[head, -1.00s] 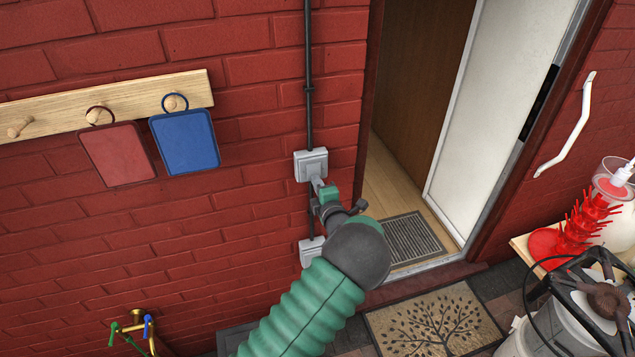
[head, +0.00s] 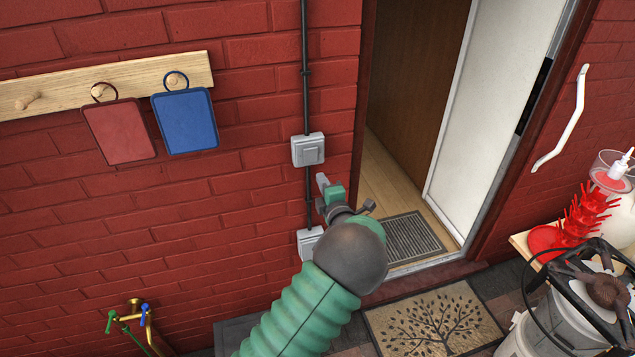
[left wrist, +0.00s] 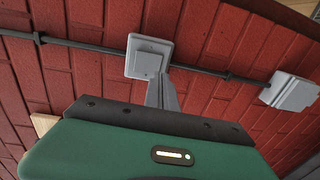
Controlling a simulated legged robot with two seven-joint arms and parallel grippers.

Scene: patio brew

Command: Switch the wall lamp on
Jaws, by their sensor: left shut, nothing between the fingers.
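A grey wall switch (head: 308,150) with a square rocker plate sits on the brick wall, on a black vertical conduit left of the doorway. It also shows in the left wrist view (left wrist: 149,58). My left gripper (head: 322,181) is shut and empty, with its fingertips a little below the switch in the head view. In the left wrist view the shut fingers (left wrist: 162,92) point towards the switch's lower edge; a small gap shows in the head view. A second grey box (head: 309,243) is lower on the conduit, partly hidden by my arm. No lamp is in view.
A peg rail (head: 130,82) with a red board (head: 122,132) and a blue board (head: 186,121) hangs at left. A brass tap (head: 136,318) is below.

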